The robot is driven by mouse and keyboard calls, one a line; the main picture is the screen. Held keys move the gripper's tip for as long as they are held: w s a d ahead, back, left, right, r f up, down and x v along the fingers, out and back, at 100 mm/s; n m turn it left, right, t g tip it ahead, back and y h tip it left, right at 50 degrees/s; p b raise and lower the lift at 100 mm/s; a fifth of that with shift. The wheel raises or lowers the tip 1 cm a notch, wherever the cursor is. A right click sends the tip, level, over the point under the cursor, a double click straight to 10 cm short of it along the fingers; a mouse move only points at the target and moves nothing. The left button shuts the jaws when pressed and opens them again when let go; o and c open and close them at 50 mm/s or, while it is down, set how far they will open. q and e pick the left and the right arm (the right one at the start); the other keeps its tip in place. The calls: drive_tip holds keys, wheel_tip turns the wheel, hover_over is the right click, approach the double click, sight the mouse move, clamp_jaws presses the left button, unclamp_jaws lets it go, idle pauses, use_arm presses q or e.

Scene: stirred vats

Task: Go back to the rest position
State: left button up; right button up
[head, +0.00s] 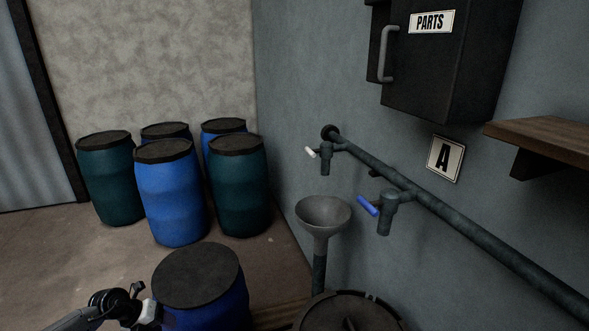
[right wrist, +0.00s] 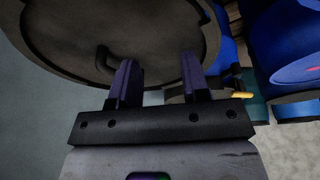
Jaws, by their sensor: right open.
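In the right wrist view my right gripper (right wrist: 158,65) is open, its two purplish fingers apart with nothing between them. Behind the fingers is a round dark vat lid (right wrist: 60,35) with a small curved handle; I cannot tell how far it is from the fingertips. The same kind of dark lid shows at the bottom of the head view (head: 365,315). My left arm comes in at the bottom left of the head view, with its end (head: 145,310) beside a blue barrel with a dark lid (head: 197,275). Its fingers cannot be made out. My right gripper is outside the head view.
A grey funnel (head: 323,214) stands by the wall under a pipe (head: 450,220) with a white-handled tap (head: 325,155) and a blue-handled tap (head: 385,208). A PARTS cabinet (head: 445,75) and wooden shelf (head: 545,133) jut out at right. Several blue and green barrels (head: 172,195) stand behind.

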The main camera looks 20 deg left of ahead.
use_arm(q)
drive_tip(key=w+d+r+n+t, duration=0.3)
drive_tip(key=w+r+t, duration=0.65)
drive_tip(key=r, duration=0.25)
wheel_tip(320, 180, up, 12)
drive_tip(key=d+n+t+y, duration=0.2)
drive_tip(key=n+t+y, duration=0.3)
drive_tip(key=n+y, duration=0.65)
drive_tip(key=s+d+f+n+g+h, duration=0.3)
drive_tip(key=s+d+f+n+g, duration=0.2)
drive_tip(key=s+d+f, duration=0.45)
drive_tip(key=s+d+f+n+g+h, duration=0.2)
drive_tip(key=s+d+f+n+g, duration=0.4)
drive_tip(key=s+d, duration=0.55)
drive_tip(key=s+d+f+n+g+h, duration=0.1)
drive_tip(key=s+d+f+g, duration=0.1)
drive_tip(key=s+f, duration=0.65)
drive_tip(key=s+d+f+n+g+h, duration=0.1)
drive_tip(key=s+f+g, duration=0.3)
drive_tip(key=s, duration=0.8)
wheel_tip(320, 180, up, 29)
drive_tip(key=w+t+p, duration=0.1)
drive_tip(key=p, duration=2.8)
drive_tip(key=shift+f+p, duration=0.2)
drive_tip(key=shift+p, duration=0.1)
drive_tip(key=shift+t, duration=0.25)
